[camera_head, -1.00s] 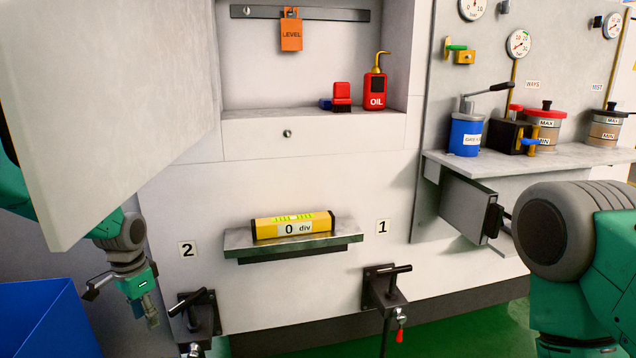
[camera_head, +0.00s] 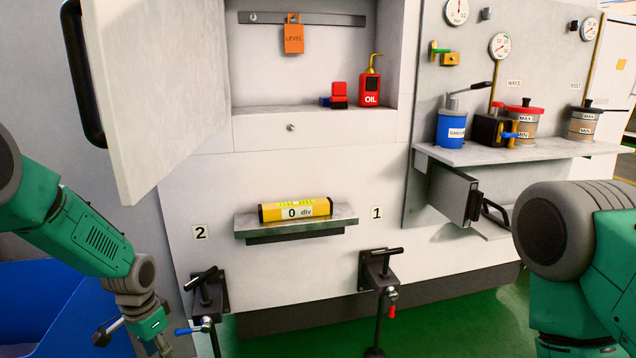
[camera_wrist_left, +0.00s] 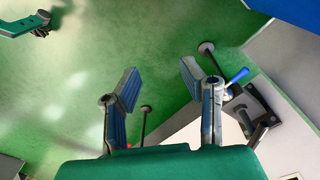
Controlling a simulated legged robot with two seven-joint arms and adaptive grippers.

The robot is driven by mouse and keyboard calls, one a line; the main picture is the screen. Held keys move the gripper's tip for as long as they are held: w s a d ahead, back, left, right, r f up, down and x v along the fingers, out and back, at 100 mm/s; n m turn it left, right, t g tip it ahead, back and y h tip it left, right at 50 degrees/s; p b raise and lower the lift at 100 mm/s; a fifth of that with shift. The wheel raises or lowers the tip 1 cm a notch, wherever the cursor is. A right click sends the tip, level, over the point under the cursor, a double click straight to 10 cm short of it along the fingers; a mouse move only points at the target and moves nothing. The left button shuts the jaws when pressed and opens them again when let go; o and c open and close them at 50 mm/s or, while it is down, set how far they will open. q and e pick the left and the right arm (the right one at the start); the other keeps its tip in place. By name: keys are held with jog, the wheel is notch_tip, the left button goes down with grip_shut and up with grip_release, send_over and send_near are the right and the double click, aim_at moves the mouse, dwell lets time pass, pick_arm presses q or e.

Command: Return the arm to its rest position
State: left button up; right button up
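My left arm comes in from the left in the head view, and its gripper (camera_head: 162,345) hangs low by the bottom edge, left of the clamp marked 2. In the left wrist view my left gripper (camera_wrist_left: 158,85) has its two fingers spread with nothing between them. Green floor shows beyond the fingers. My right arm (camera_head: 575,240) fills the lower right of the head view; its gripper is out of frame there. A green piece of an arm (camera_wrist_left: 30,24) shows at the upper left of the left wrist view.
An open cabinet door (camera_head: 160,100) hangs above my left arm. A blue bin (camera_head: 40,310) stands behind that arm. A side shelf (camera_head: 520,153) holds several containers.

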pick_arm(q)
jog(key=s+d+f+n+p, duration=0.1)
jog(key=s+d+f, duration=0.25)
jog(key=s, duration=0.55)
jog(key=s+d+f+n+p, duration=0.15)
jog(key=s+f, duration=0.25)
jog(key=s, duration=0.4)
jog(key=s+r+n+p, duration=0.2)
jog(key=s+r, duration=0.1)
jog(key=s, duration=1.5)
jog(key=shift+s+d+r, duration=0.2)
jog(key=shift+d+r, duration=0.05)
jog(key=shift+d, duration=0.1)
